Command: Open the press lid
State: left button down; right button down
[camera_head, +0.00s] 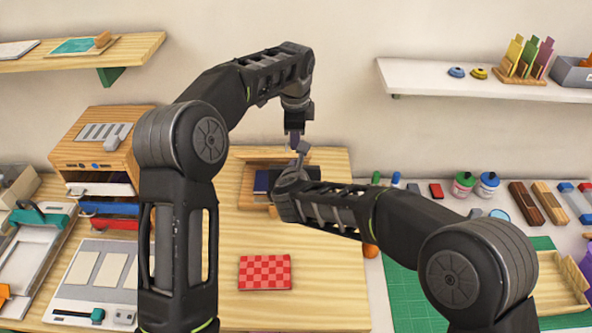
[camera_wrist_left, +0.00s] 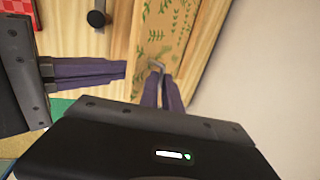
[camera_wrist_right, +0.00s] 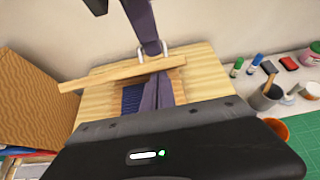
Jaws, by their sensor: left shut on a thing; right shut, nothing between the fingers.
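The wooden press (camera_head: 246,188) stands at the back of the wooden table in the head view. Its lid (camera_wrist_right: 120,73) is a pale board with its edge toward me in the right wrist view. A leaf pattern covers the lid face (camera_wrist_left: 160,30) in the left wrist view. My left gripper (camera_wrist_left: 158,78) is shut on the lid's grey handle (camera_wrist_right: 150,55). My right gripper (camera_wrist_right: 158,78) is shut and empty, in front of the press, its fingers over the dark blue pad (camera_wrist_right: 133,98). The lid's exact tilt and the hinge are unclear.
A red checkered block (camera_head: 265,272) lies on the table in front. A wooden cabinet (camera_head: 100,145) stands at the left, and jars (camera_head: 487,184) and blocks stand at the right beside a green mat (camera_head: 415,290). My two grippers are close together at the press.

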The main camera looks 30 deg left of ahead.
pick_arm(q)
jog(key=c, duration=1.6)
grip_release()
jog(key=shift+s+d+f+g, duration=0.3)
jog(key=shift+s+d+f, duration=0.05)
jog(key=shift+f, duration=0.15)
jog(key=shift+o, duration=0.2)
jog(key=shift+w+r, duration=0.1)
jog(key=shift+r, duration=0.5)
notch_tip(320, 180, up, 11)
jog(key=s, duration=0.2)
jog(key=shift+d+r, duration=0.2)
jog(key=shift+d, duration=0.1)
pick_arm(e)
jog(key=shift+w+r, duration=0.3)
jog(key=shift+w, duration=0.05)
